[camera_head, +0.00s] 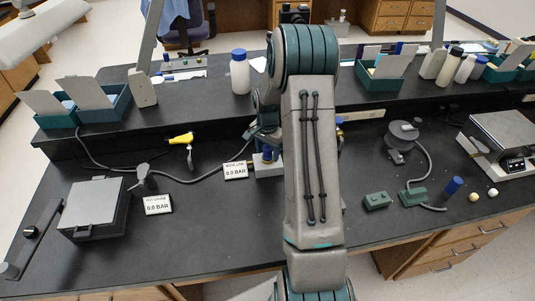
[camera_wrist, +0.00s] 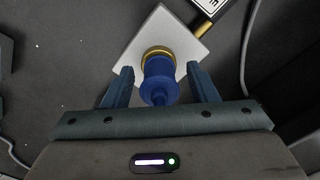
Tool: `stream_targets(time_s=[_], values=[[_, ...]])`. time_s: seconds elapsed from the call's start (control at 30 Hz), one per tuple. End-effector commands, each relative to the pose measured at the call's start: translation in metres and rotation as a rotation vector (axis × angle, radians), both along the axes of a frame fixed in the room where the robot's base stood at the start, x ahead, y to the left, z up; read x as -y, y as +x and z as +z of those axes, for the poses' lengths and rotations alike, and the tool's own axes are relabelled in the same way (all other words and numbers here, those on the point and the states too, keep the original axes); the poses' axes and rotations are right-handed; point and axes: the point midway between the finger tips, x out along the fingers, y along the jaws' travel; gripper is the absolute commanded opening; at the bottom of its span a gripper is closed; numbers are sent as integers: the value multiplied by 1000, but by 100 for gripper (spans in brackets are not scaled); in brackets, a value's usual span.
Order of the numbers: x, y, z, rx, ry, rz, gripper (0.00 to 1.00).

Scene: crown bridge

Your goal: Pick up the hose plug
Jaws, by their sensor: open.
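A blue plug (camera_wrist: 160,82) with a brass-coloured ring at its far end sits on a pale square block (camera_wrist: 187,25) in the wrist view; I take it to be the hose plug. My gripper (camera_wrist: 159,69) is open, with one finger on each side of the plug and a gap visible on both sides. In the head view the plug's blue top (camera_head: 267,154) shows on the block (camera_head: 268,168), just left of my arm. My gripper is mostly hidden there behind my arm.
A gauge display reading 0.0 BAR (camera_head: 236,171) stands left of the block, and a second display (camera_head: 157,204) is further left. A grey hose (camera_head: 205,179) runs along the bench. Another blue-topped item (camera_head: 453,186) stands at the right. A grey lidded box (camera_head: 95,208) is at the left.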

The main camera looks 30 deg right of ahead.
Motion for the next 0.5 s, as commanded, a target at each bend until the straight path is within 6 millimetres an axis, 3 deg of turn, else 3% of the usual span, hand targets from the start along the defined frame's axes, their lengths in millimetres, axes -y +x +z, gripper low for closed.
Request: stream_targets(time_s=[0.17,0.33,0.37,0.5], values=[[0,0,0,0,0,0,53],[0,0,0,0,0,0,8],[0,0,0,0,0,0,3],[0,0,0,0,-1,0,0]])
